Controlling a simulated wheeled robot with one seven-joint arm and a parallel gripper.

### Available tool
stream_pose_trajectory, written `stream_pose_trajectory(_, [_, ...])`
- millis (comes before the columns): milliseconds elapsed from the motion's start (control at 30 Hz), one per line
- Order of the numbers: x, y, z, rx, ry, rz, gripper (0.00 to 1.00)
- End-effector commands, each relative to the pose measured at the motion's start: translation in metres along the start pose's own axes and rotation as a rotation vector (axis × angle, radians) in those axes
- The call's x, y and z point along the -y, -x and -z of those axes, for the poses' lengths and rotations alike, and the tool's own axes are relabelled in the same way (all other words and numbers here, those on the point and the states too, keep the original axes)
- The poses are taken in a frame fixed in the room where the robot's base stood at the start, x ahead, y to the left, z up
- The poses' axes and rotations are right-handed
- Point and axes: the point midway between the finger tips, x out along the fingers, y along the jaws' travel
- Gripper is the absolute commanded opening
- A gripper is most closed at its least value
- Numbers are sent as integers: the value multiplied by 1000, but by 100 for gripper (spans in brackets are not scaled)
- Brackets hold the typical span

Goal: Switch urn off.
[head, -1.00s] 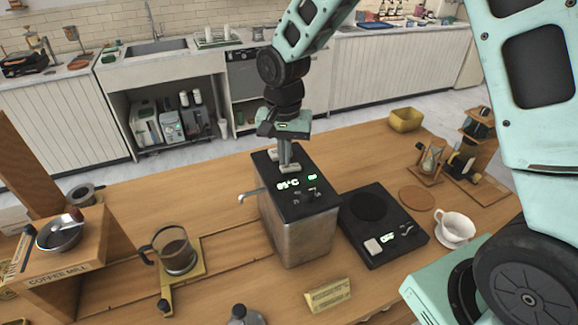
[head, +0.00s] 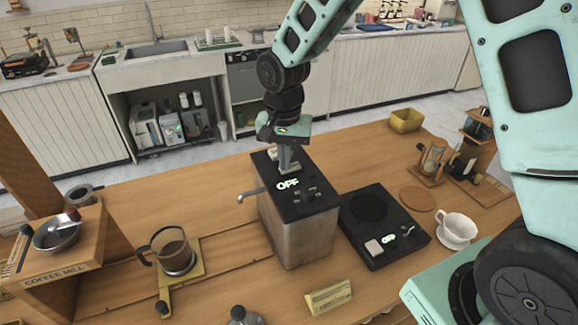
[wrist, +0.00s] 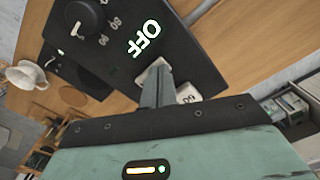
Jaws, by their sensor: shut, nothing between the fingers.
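The urn (head: 298,226) is a metal box with a black top and a spout on its left side, standing on the wooden counter. Its lit display (head: 287,184) reads OFF, and the same word shows in the wrist view (wrist: 145,38). My gripper (head: 288,168) is shut and empty, pointing down at the back of the urn's top. In the wrist view its fingers reach a pale switch (wrist: 188,92), which they partly hide. I cannot tell whether they still touch it. A dark dial (wrist: 84,17) is on the urn's top.
A glass carafe (head: 175,253) is at left, near the coffee mill (head: 62,262). A small sign (head: 328,296) stands in front. The counter behind the urn is mostly clear.

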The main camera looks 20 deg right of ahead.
Motion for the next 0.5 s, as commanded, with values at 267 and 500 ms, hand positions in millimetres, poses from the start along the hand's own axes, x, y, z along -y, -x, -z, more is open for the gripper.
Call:
stream_pose_trajectory(267, [-1,4,0,1,-1,-2,0])
stream_pose_trajectory(500, [0,23,0,0,-1,0,0])
